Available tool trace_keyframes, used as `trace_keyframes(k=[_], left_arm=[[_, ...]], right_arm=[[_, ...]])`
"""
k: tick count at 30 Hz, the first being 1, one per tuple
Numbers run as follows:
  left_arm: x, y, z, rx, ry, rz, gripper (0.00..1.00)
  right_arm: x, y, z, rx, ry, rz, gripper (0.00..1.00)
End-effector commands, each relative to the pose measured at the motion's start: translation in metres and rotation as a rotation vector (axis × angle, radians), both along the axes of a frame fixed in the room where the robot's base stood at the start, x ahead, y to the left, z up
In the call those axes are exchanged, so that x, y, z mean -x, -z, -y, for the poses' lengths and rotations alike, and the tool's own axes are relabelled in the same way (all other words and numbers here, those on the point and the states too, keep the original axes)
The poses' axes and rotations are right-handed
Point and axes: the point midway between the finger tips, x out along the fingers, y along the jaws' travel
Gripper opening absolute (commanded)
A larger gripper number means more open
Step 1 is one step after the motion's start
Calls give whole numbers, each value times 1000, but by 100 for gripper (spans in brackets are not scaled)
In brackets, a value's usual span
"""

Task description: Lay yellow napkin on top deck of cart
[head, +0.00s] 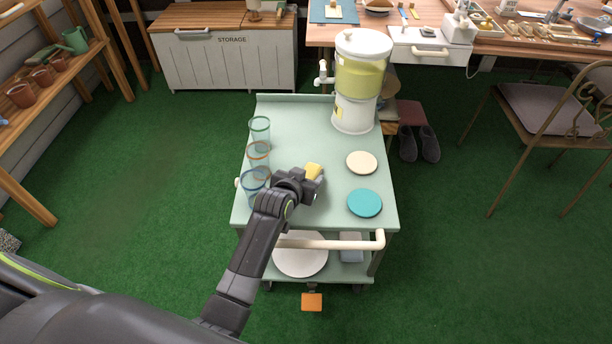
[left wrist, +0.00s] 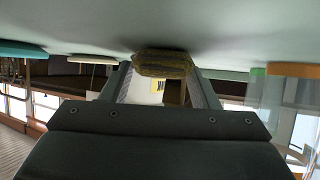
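The yellow napkin (head: 313,170) is a small folded bundle at the fingertips of my left gripper (head: 312,180), over the middle of the cart's pale green top deck (head: 310,130). In the left wrist view, which is upside down, the napkin (left wrist: 163,63) fills the gap between the fingers (left wrist: 162,80) and appears gripped by both. It is at or very close to the deck (left wrist: 240,30); I cannot tell whether it bears on it. The gripper hides part of the napkin in the head view. My right gripper is not in view.
Three clear glasses with coloured rims (head: 258,152) stand left of the gripper. A cream disc (head: 361,162) and a teal disc (head: 364,203) lie to the right. A drink dispenser (head: 361,80) stands at the back right. The deck's back-middle is clear. A handle (head: 330,243) crosses the front.

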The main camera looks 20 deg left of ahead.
Motion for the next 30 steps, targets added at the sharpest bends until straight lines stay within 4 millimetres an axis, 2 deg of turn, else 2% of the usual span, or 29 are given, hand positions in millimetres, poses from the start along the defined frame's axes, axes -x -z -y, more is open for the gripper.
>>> trace_keyframes(k=[3, 14, 20, 30], left_arm=[[0, 0, 0, 0, 0, 0, 67], [2, -6, 0, 0, 0, 0, 67], [24, -17, -3, 0, -1, -1, 67], [76, -47, -8, 2, -2, -1, 67]], right_arm=[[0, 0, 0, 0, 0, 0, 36], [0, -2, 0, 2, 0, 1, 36], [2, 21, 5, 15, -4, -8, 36], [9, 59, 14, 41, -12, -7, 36]])
